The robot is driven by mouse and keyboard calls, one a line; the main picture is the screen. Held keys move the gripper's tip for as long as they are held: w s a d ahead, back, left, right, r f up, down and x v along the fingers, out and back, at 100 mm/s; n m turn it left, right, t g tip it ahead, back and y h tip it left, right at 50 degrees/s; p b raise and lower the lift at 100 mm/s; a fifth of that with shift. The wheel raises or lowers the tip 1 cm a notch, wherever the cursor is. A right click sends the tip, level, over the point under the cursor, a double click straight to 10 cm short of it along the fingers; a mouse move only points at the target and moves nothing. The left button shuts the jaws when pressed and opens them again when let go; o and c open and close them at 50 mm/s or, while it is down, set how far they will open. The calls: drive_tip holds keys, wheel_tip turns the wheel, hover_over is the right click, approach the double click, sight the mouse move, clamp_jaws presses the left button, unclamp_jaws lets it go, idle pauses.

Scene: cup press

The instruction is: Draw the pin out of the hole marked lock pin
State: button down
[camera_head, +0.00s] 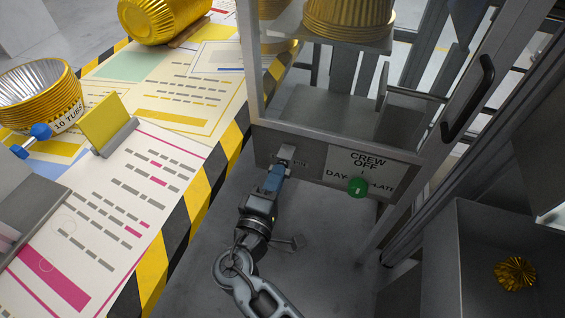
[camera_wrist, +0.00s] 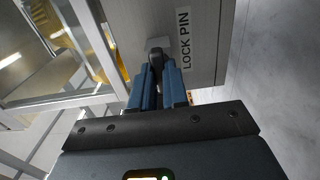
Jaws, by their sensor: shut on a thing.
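The lock pin (camera_wrist: 156,57) shows its dark grey end between the blue fingertips of my gripper (camera_wrist: 160,72) in the wrist view. My gripper is shut on it. The label "LOCK PIN" (camera_wrist: 184,38) is on the grey panel right beside it. A small grey block sits on the panel at the pin; the hole itself is hidden, so how deep the pin sits cannot be told. In the head view my gripper (camera_head: 276,174) reaches up to the front panel (camera_head: 320,165) of the press, at its left part.
A black handle (camera_head: 468,98) is on the frame. A striped-edge table (camera_head: 150,200) with gold cups (camera_head: 38,97) stands left. A grey bin (camera_head: 500,240) is at right.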

drive_tip(key=shift+s+a, duration=0.2)
drive_tip(key=shift+s, duration=0.35)
drive_tip(key=shift+p+v, duration=0.3)
drive_tip(key=shift+v, duration=2)
